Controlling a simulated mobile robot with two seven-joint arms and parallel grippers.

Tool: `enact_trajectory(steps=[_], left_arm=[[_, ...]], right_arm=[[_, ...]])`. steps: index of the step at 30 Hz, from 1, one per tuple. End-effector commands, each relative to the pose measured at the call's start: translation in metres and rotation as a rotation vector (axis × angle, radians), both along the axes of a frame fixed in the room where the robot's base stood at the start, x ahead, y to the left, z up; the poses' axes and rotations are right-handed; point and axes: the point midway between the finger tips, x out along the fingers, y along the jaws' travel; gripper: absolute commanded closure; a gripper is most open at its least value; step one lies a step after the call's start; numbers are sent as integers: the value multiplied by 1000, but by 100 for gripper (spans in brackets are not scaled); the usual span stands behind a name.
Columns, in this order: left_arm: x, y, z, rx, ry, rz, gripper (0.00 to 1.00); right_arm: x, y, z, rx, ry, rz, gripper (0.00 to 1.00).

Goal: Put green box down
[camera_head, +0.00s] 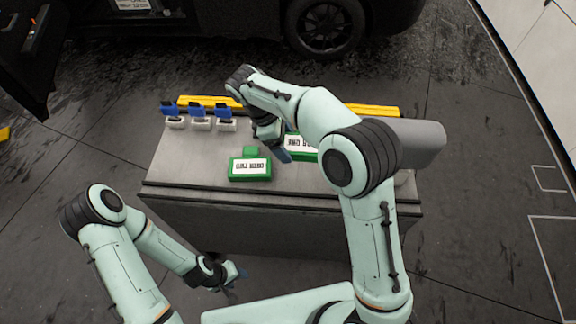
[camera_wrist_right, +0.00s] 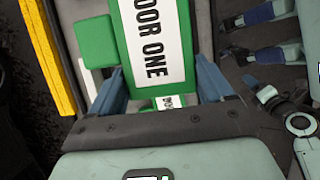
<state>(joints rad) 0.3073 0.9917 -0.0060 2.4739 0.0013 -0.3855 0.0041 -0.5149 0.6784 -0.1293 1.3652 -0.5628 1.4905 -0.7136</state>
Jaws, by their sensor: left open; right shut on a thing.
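A green box with a white "DOOR ONE" label (camera_wrist_right: 155,45) sits between the blue fingers of my right gripper (camera_wrist_right: 160,90), which is shut on it. In the head view this box (camera_head: 302,143) is partly hidden by my right arm, over the right middle of the grey table (camera_head: 180,160). I cannot tell whether it touches the tabletop. A second green box (camera_head: 250,168) with a white label lies on the table to its left, near the front. My right gripper (camera_head: 278,153) is mostly hidden behind its wrist. My left gripper (camera_head: 236,274) is open and empty, low in front of the table.
A yellow bar (camera_head: 208,101) runs along the back edge. A dark car (camera_head: 240,20) stands behind. The table's left front is clear.

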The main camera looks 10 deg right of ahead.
Motion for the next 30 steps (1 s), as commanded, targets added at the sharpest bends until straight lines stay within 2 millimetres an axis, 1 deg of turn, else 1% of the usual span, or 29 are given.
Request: enact_trajectory(steps=[1, 3, 6, 9, 12, 17, 24, 26, 30], left_arm=[[0, 0, 0, 0, -1, 0, 49], [1, 0, 0, 0, -1, 0, 49], [0, 0, 0, 0, 0, 0, 49], [-2, 0, -2, 0, 2, 0, 49], [-3, 0, -3, 0, 3, 0, 49], [-4, 0, -3, 1, 5, 0, 49], [-7, 0, -6, 1, 8, 0, 49], [-7, 0, -6, 1, 8, 0, 49], [-7, 0, -6, 1, 8, -1, 49]], right_arm=[[0, -1, -15, -4, 5, 1, 51], [0, -1, -34, -4, 4, -1, 51], [0, -1, -58, -3, 3, -1, 51], [1, -1, -77, -2, 1, -1, 51], [1, 0, -88, -1, 0, -1, 51], [1, -1, -97, -1, 0, -1, 51], [1, -1, -131, -3, 0, -1, 51], [1, -1, -134, -1, -3, -1, 51], [2, -1, -133, 0, -4, -1, 51]])
